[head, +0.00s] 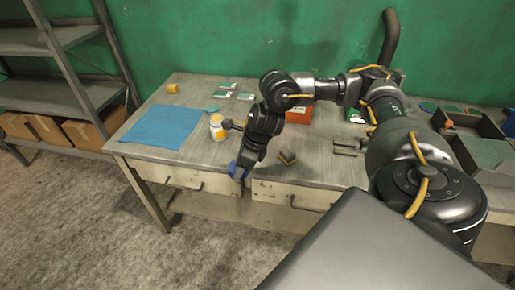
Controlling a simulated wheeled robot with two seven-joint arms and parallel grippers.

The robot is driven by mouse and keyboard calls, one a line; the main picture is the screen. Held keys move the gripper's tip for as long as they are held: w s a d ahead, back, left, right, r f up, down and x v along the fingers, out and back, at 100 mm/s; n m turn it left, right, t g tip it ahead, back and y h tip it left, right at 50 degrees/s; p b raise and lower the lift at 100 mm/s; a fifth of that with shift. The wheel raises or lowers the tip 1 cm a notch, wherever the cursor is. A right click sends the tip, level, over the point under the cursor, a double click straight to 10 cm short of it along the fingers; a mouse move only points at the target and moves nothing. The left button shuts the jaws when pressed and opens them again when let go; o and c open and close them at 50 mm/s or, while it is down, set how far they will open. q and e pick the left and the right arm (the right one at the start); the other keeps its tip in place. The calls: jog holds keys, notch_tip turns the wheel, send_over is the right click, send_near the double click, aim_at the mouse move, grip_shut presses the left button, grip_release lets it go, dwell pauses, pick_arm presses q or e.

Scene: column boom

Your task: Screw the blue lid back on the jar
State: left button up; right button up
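The jar (217,129) stands upright on the workbench, right of the blue cloth. It is pale with an orange band, and its top looks pale with no blue lid on it. My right gripper (239,174) points down at the bench's front edge, in front of the jar and a little to its right. The blue lid (233,168) shows at its fingertips, partly hidden by the dark fingers. I cannot tell whether the fingers are closed on the lid or only around it. My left gripper is not in view.
A blue cloth (163,127) lies at the left of the workbench. A teal disc (212,108) lies behind the jar. A small block (287,157) sits right of the gripper. An orange bin (299,114) stands behind my arm. A grey tray (483,147) is at the right.

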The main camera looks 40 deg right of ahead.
jog(key=a+r+n+g, duration=0.2)
jog(key=a+n, duration=0.3)
jog(key=n, duration=0.4)
jog(key=s+a+r+n+g+b, duration=0.1)
jog(key=a+n+g, duration=0.3)
jog(key=n, duration=0.5)
jog(key=shift+s+a+r+y, duration=0.2)
jog(key=shift+a+r+y, duration=0.2)
jog(key=shift+a+r, duration=0.4)
jog(key=shift+a+f, duration=0.15)
